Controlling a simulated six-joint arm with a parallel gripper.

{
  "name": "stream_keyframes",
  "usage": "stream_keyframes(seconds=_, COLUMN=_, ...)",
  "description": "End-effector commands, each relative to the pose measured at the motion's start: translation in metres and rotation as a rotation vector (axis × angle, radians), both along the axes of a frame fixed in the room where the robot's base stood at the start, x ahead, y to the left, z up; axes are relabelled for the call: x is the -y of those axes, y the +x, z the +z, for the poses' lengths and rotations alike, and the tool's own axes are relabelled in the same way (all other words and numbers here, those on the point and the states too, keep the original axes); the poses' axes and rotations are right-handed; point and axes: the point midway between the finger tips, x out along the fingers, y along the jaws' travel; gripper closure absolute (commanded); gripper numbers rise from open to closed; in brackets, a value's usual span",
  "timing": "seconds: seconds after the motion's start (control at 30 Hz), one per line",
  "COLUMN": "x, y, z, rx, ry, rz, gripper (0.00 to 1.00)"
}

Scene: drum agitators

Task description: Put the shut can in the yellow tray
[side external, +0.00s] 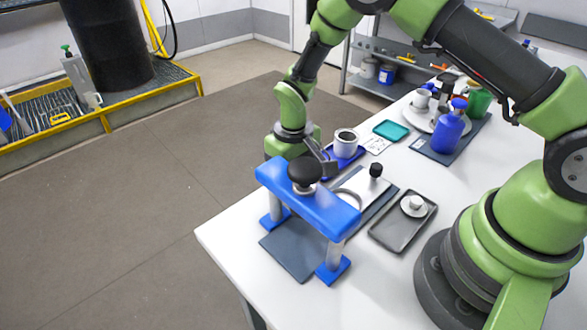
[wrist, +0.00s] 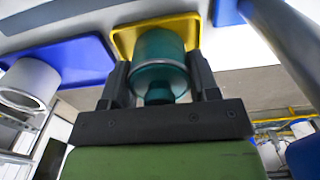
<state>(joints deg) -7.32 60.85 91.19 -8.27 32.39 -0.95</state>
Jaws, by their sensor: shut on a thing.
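A teal can (wrist: 160,58) with a narrower knob-like end (wrist: 158,93) is between the two dark fingers of my gripper (wrist: 160,78) in the wrist view. The fingers are shut on its sides. The yellow tray (wrist: 122,40) shows right behind the can, its rim visible on both sides of it. I cannot tell whether the can touches the tray. In the side view my gripper is mostly hidden behind the blue bridge-shaped stand (side external: 310,200), and neither the can nor the yellow tray can be made out there.
A white can (side external: 345,143) stands in a blue tray (side external: 356,156) close to my gripper; the blue tray (wrist: 80,60) also shows in the wrist view. A teal tray (side external: 391,130), a dark tray (side external: 385,234) with a white lid-like part (side external: 413,205) and a blue bottle (side external: 448,130) stand farther right.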

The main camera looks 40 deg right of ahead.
Motion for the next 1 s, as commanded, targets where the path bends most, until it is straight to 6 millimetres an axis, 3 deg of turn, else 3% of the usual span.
stream_keyframes(seconds=0.27, x=0.0, y=0.0001, z=0.0001, rx=0.0, ry=0.0, rz=0.0, gripper=0.67)
stream_keyframes(seconds=0.3, x=0.0, y=0.0001, z=0.0002, rx=0.0, ry=0.0, rz=0.0, gripper=0.36)
stream_keyframes(seconds=0.4, x=0.0, y=0.0001, z=0.0002, rx=0.0, ry=0.0, rz=0.0, gripper=0.15)
stream_keyframes(seconds=0.77, x=0.0, y=0.0001, z=0.0002, rx=0.0, ry=0.0, rz=0.0, gripper=0.15)
stream_keyframes(seconds=0.87, x=0.0, y=0.0001, z=0.0002, rx=0.0, ry=0.0, rz=0.0, gripper=0.0)
stream_keyframes(seconds=1.0, x=0.0, y=0.0001, z=0.0002, rx=0.0, ry=0.0, rz=0.0, gripper=0.0)
